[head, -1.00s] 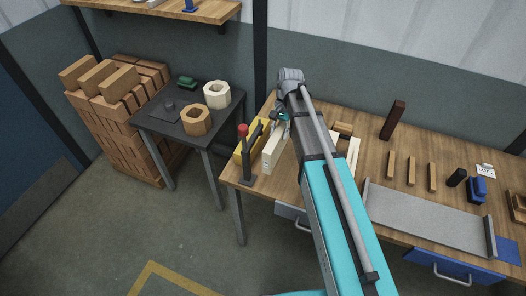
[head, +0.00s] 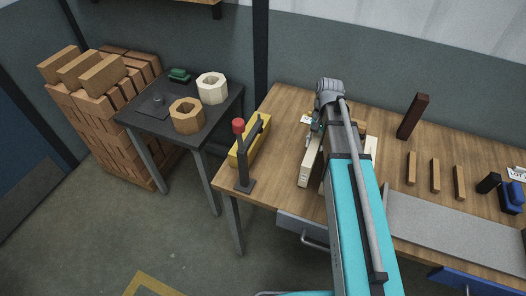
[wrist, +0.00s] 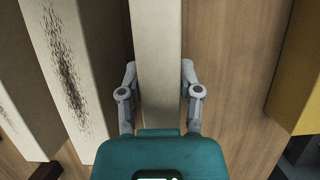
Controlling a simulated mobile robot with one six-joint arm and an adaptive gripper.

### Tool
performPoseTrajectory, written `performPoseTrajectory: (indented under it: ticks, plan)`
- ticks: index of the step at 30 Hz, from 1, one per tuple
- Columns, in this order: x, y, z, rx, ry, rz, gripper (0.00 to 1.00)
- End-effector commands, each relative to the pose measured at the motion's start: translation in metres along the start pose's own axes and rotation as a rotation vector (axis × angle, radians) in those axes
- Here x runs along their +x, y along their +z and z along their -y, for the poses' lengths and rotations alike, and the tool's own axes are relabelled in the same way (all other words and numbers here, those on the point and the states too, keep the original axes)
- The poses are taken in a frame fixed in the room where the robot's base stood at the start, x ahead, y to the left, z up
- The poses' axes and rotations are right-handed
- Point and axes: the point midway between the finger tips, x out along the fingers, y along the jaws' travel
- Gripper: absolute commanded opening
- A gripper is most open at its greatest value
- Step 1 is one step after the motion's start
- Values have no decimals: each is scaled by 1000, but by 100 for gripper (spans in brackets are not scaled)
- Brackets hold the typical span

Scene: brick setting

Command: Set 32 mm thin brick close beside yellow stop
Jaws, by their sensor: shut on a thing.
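My gripper (wrist: 159,72) is shut on a pale, thin brick (wrist: 158,35), one finger on each side of it. In the head view the pale brick (head: 309,168) shows beside my arm, its near end toward the table's front; my arm hides part of it. Whether it touches the table I cannot tell. The yellow stop (head: 240,158) lies near the table's left end, left of the brick with bare wood between them. In the wrist view the yellow stop (wrist: 302,75) is at the right edge, apart from the held brick.
A black lever with a red knob (head: 238,126) stands at the yellow stop. A speckled pale brick (wrist: 68,70) is on the other side of the held brick. A dark upright block (head: 413,116), several small wooden bricks (head: 435,175) and a grey plate (head: 435,225) lie to the right.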

Motion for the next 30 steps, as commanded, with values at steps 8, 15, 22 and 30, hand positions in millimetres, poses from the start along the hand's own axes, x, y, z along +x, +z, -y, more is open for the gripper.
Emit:
performPoseTrajectory:
  ticks: [8, 15, 22, 30]
  plan:
    - [0, 1, 1, -5, 2, 1, 0]
    - [0, 1, 8, -7, 3, 1, 0]
    - [0, 1, 35, -9, 5, 1, 0]
    - [0, 1, 84, -11, 5, 1, 0]
